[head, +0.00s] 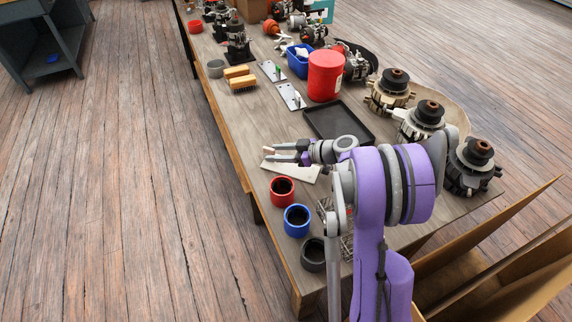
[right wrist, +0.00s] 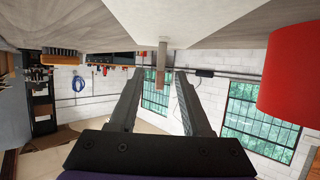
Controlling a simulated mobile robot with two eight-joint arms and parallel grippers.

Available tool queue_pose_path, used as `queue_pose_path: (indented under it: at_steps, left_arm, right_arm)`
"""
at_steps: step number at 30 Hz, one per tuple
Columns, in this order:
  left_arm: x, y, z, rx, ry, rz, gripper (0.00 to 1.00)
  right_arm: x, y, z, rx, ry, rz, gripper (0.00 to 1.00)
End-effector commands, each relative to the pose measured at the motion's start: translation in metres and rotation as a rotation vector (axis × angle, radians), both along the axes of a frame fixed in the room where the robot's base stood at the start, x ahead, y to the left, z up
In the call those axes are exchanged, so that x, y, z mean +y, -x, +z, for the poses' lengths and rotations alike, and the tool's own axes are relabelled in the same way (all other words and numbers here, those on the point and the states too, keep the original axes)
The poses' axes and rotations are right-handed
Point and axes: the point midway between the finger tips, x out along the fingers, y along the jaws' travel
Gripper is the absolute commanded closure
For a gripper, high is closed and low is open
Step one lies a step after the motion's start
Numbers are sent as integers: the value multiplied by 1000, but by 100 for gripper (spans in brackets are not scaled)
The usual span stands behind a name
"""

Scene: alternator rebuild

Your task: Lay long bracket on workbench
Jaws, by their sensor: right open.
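A flat pale plate (head: 292,171), which looks like the long bracket, lies on the workbench (head: 225,107) near its left edge, partly hidden under my right gripper. My right gripper (head: 276,153) is low over it, pointing left in the head view. In the right wrist view the fingers of my right gripper (right wrist: 158,78) are apart. A short grey and tan post (right wrist: 161,62) shows between the fingertips, joined to a pale surface above it in that view. I cannot tell whether the fingers touch it. My left gripper is not in view.
Red (head: 282,190), blue (head: 297,220) and dark (head: 313,254) cups stand near the front left edge. A black tray (head: 340,123) and a red canister (head: 325,75) lie beyond the gripper. Several alternators line the right side. Two plates with green posts (head: 290,97) lie further back.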

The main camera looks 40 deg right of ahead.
Motion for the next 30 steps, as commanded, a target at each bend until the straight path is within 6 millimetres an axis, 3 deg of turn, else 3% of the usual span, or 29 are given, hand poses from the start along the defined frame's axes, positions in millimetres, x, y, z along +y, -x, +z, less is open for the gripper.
queue_pose_path:
  at_steps: [4, 11, 19, 30]
  left_arm:
    - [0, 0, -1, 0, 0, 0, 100]
    - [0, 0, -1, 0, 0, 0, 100]
    - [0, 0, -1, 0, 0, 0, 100]
    - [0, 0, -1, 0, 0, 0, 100]
  right_arm:
    - [6, -11, -6, 0, 0, 0, 52]
    - [6, -12, -6, 0, 0, -1, 52]
    - [6, -12, -6, 0, 0, 0, 99]
    - [6, -12, -6, 0, 0, 0, 100]
